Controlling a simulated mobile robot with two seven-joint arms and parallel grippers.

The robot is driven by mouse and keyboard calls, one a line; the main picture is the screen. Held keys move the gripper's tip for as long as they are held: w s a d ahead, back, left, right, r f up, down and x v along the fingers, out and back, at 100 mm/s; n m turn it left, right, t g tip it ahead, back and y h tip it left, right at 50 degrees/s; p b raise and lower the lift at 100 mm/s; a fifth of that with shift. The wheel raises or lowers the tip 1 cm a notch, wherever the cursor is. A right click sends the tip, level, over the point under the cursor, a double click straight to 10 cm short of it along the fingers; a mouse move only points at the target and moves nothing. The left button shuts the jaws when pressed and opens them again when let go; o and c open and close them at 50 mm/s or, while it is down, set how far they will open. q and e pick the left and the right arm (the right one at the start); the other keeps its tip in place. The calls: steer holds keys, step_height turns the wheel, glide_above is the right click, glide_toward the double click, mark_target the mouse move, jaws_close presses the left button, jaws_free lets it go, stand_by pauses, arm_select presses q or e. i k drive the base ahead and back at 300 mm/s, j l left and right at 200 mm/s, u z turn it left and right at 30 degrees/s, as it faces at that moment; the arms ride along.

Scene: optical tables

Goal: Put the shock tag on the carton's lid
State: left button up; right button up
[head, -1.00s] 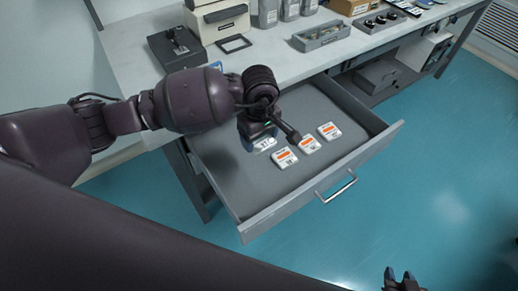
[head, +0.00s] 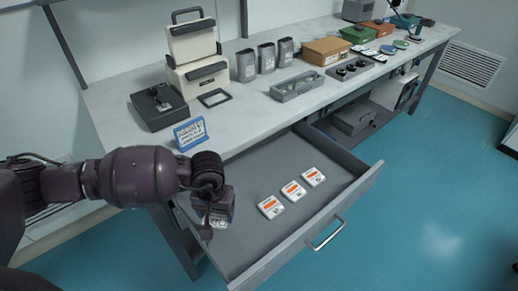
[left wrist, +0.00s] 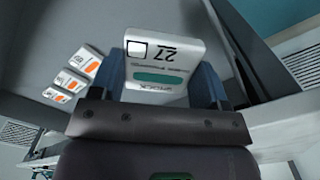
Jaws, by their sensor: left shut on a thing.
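My left gripper (head: 213,222) is over the left part of the open drawer (head: 290,165). In the left wrist view my left gripper (left wrist: 165,88) is shut on a white shock tag (left wrist: 168,55) with a teal band, the number 27 and the word SHOCK. In the head view the tag (head: 221,222) shows only in part below the gripper. A brown carton (head: 326,51) with a closed top stands on the bench, far from the gripper. My right gripper is out of view.
Three white tags with orange bands (head: 292,191) lie in the drawer. A blue-framed sign (head: 189,133), a black box (head: 160,107), cream cases (head: 198,78), grey canisters (head: 266,61) and a grey tray (head: 297,87) are on the bench (head: 245,115). Bare bench runs along its front.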

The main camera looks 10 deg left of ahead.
mark_target(336, 41)
steer(key=k+z, duration=0.1)
steer(key=k, duration=0.5)
steer(key=k+l+z, duration=0.1)
steer(key=k, duration=0.45)
steer(key=i+l+z, duration=0.1)
steer(key=z, duration=0.95)
steer(key=i+j, duration=0.15)
steer(key=i, duration=0.35)
steer(key=i+j, duration=0.2)
steer(key=i, duration=0.3)
steer(key=i+j, duration=0.15)
steer(key=i, duration=0.35)
steer(key=i+j, duration=0.15)
steer(key=i, duration=0.35)
steer(key=i+j, duration=0.2)
steer(key=i, duration=0.3)
steer(key=i+j, duration=0.15)
steer(key=i, duration=1.5)
steer(key=i+u, duration=0.15)
steer(key=i, duration=0.25)
steer(key=i+l+u, duration=0.2)
steer(key=i, duration=0.25)
